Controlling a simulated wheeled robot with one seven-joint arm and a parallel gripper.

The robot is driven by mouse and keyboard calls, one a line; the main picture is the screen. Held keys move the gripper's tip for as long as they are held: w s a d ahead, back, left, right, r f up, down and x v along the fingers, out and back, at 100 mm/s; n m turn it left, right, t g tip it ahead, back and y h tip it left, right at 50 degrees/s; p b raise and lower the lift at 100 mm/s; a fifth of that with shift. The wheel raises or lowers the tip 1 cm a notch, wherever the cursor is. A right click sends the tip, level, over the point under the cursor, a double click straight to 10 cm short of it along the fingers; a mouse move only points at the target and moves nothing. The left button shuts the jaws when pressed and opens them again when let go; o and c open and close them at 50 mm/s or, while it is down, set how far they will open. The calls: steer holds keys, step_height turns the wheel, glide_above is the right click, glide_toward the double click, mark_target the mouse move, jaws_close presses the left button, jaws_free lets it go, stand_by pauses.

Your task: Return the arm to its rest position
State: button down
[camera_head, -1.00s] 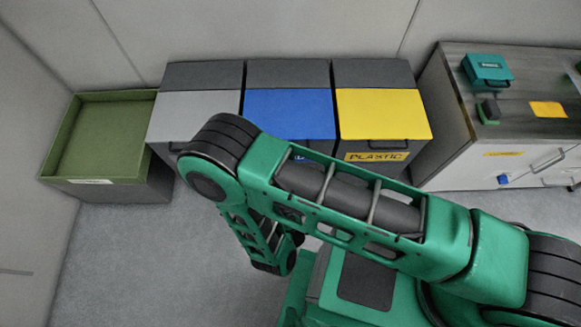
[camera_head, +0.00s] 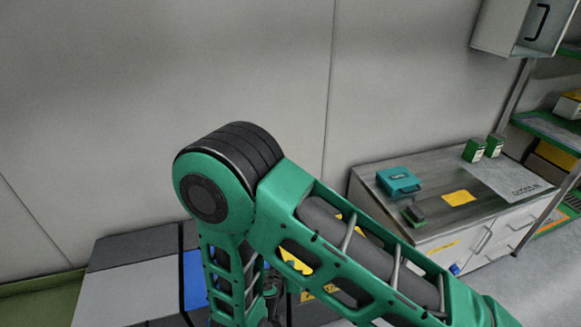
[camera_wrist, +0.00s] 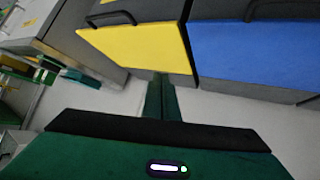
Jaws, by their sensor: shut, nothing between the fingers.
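My arm (camera_head: 335,240) reaches from the lower right of the head view up to a bent elbow at the middle. Its forearm (camera_head: 228,270) hangs down from there and leaves the bottom edge. My gripper (camera_wrist: 161,82) shows in the wrist view with its two narrow green fingers together and nothing between them. It is seen against the floor and the front of the yellow-lidded bin (camera_wrist: 140,47). In the head view I cannot make out the fingers.
The blue-lidded bin (camera_wrist: 250,52) and a grey-lidded bin (camera_head: 125,295) stand in the same row. A green box (camera_head: 40,303) is at far left. A counter (camera_head: 400,205) at right bears a teal case (camera_head: 398,183). Shelves (camera_head: 550,128) stand beyond it.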

steer(key=w+d+r+m+g+h, duration=0.1)
steer(key=w+d+r+g+h, duration=0.15)
steer(key=d+r, duration=0.35)
steer(key=w+d+r+m+g+h, duration=0.1)
steer(key=w+d+r+m, duration=0.2)
steer(key=d, duration=0.6)
steer(key=s+d+r+m+g, duration=0.1)
steer(key=s+d+r+g, duration=0.1)
steer(key=d+r, duration=0.45)
steer(key=s+d+r+g, duration=0.2)
steer(key=s+d+r, duration=0.15)
steer(key=d, duration=0.55)
steer(key=s+d+r+m+g+y, duration=0.1)
steer(key=s+d+r+g+y, duration=0.2)
steer(key=s+d+r, duration=0.6)
steer(key=s+d+r+y, duration=0.1)
steer(key=s+r+y, duration=0.1)
steer(key=s, duration=0.5)
steer(key=s+r+y, duration=0.1)
steer(key=s+r, duration=0.1)
steer(key=s, duration=0.6)
steer(key=shift+s+d+r+n+y, duration=0.2)
steer(key=shift+d+r+n+y, duration=0.1)
steer(key=shift+d+y, duration=0.1)
steer(key=shift+t, duration=0.25)
